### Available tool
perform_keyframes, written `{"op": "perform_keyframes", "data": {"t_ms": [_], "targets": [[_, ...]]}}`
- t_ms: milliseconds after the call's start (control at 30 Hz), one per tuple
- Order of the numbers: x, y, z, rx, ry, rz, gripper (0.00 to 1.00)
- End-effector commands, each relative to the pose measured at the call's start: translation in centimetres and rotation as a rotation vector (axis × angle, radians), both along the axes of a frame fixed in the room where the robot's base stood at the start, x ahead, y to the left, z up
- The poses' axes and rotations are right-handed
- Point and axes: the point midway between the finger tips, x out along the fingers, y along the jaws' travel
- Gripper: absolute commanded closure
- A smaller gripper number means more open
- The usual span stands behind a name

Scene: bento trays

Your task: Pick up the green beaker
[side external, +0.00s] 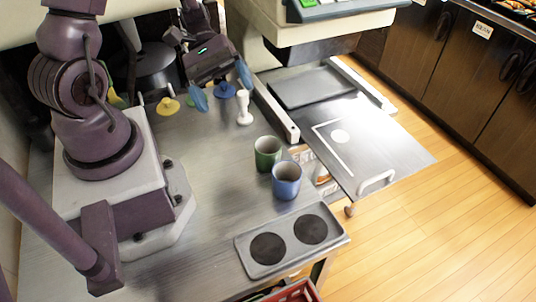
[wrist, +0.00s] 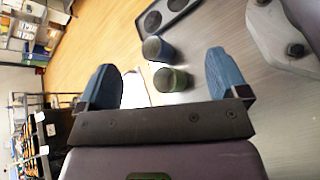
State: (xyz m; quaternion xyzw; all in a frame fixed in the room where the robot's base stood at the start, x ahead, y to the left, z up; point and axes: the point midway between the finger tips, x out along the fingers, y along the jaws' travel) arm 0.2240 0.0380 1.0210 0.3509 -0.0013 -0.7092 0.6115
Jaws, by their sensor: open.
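The green beaker (side external: 268,153) stands upright on the metal counter in the side view, touching or very close to the blue beaker (side external: 286,181) in front of it. In the wrist view the green beaker (wrist: 170,80) shows between the two fingers, some way beyond them, with the blue beaker (wrist: 157,48) above it. My gripper (side external: 222,84) is open and empty, with blue fingertips. It is above the back of the counter, up and left of the green beaker. In the wrist view the fingers (wrist: 163,82) are wide apart.
A grey tray with two dark round wells (side external: 268,248) lies at the front of the counter. A white pestle-like object (side external: 244,108) and yellow (side external: 168,105) and blue pieces stand near my gripper. A pulled-out shelf with a grey tray (side external: 312,87) is at right. The counter left of the beakers is clear.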

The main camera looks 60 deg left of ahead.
Motion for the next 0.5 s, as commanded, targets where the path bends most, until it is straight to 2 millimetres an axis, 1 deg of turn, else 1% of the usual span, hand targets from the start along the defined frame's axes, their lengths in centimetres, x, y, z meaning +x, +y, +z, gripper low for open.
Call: {"op": "perform_keyframes", "data": {"t_ms": [33, 167, 300, 400, 500], "targets": [[0.0, 0.6, -1.5, -0.083, 0.044, 0.088, 0.08], [0.0, 1.8, -4.6, -0.268, 0.110, 0.307, 0.08], [-0.5, 3.0, -8.3, -0.450, 0.165, 0.558, 0.08], [-1.1, 3.7, -11.0, -0.559, 0.192, 0.733, 0.08], [-1.8, 4.0, -13.1, -0.634, 0.208, 0.871, 0.08]]}}
